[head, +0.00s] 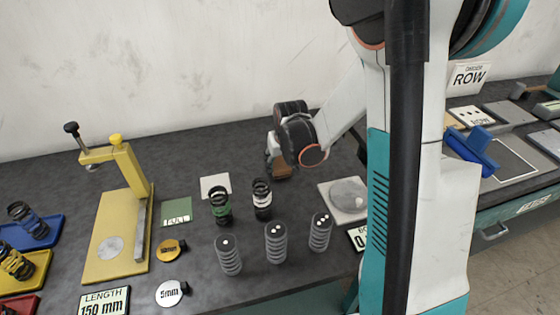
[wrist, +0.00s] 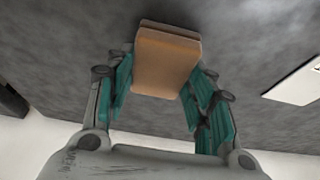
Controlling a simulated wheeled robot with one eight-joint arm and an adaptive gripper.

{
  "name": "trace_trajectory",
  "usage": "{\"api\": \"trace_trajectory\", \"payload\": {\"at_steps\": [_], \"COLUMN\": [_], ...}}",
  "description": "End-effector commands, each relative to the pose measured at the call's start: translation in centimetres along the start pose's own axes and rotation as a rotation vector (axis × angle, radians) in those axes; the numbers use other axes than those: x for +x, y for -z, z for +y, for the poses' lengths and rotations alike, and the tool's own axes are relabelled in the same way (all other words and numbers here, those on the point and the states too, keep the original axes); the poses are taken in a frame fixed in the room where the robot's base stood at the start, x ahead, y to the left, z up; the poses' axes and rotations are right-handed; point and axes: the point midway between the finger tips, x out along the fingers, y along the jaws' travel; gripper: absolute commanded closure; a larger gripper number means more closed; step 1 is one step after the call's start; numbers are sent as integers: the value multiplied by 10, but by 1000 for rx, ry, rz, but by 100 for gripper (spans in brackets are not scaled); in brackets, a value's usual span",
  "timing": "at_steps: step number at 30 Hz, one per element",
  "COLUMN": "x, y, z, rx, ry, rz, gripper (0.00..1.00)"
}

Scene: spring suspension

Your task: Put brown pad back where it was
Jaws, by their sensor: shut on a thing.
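The brown pad (wrist: 165,62) is a small flat block with a light tan face, held between the teal fingertips of my gripper (wrist: 160,75) in the wrist view. In the head view the brown pad (head: 282,172) shows just below my gripper (head: 274,160), near the back of the dark table. The gripper is shut on it. From these views I cannot tell whether the pad touches the table.
Several grey springs (head: 276,244) stand nearer the front edge. A white plate with a grey disc (head: 346,198) lies to the right. A yellow press (head: 122,215) stands left.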

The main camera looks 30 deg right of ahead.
Motion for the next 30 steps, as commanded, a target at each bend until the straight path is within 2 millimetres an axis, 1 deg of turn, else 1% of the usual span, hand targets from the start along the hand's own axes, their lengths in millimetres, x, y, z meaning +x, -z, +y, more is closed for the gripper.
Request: {"api": "trace_trajectory", "payload": {"at_steps": [1,3,13,16,20,27,30], "x": [1,1,0,-4,-22,-73,-92], "y": [0,0,0,2,2,2,2], "z": [0,0,0,0,0,0,0], "rx": [0,0,0,0,0,0,0], "ry": [0,0,0,0,0,0,0], "rz": [0,0,0,0,0,0,0], "gripper": [44,31,31,31,31,31,31]}}
